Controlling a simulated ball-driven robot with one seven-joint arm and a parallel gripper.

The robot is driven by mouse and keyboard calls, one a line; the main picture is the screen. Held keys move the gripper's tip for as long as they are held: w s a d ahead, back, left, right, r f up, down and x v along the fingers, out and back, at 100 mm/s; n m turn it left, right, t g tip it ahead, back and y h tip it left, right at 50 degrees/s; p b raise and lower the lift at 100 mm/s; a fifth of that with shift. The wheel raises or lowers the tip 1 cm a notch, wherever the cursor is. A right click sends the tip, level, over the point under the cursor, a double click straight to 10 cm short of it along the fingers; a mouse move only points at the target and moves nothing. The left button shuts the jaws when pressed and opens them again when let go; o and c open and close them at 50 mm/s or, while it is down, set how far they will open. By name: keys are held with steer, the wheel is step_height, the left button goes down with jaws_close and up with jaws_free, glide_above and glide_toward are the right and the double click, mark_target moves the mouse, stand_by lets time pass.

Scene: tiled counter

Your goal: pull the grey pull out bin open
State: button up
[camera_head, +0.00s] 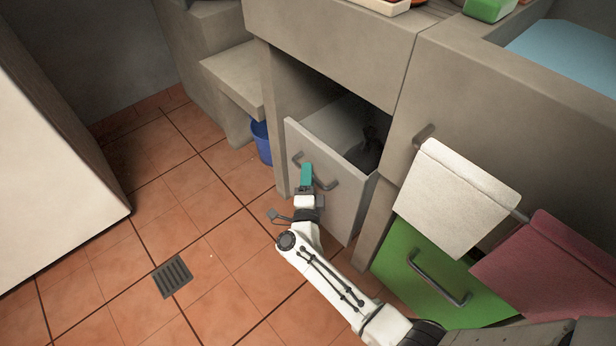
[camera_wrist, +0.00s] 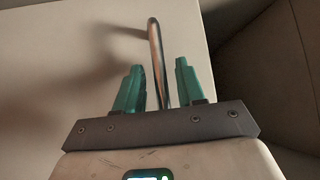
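The grey pull out bin (camera_head: 343,212) stands partly out of its cabinet opening in the head view, with its top open and its dark inside showing. Its bar handle (camera_head: 327,185) is on the front panel. My gripper (camera_head: 306,175) is at the handle, its teal fingers in front of the panel. In the wrist view the handle (camera_wrist: 155,45) runs between the two fingers of my gripper (camera_wrist: 160,78), with a gap on each side. The gripper is open around the handle or just in front of it; the exact depth cannot be told.
A green front (camera_head: 400,277) with a handle, a white towel (camera_head: 455,200) and a red towel (camera_head: 550,270) are right of the bin. A blue bucket (camera_head: 262,143) stands behind left. The tiled floor (camera_head: 190,235) ahead of the bin is clear, apart from my arm.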

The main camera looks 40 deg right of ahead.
steer(key=shift+w+d+r, duration=0.1)
steer(key=shift+w+d, duration=0.1)
steer(key=shift+c, duration=0.5)
jaws_close()
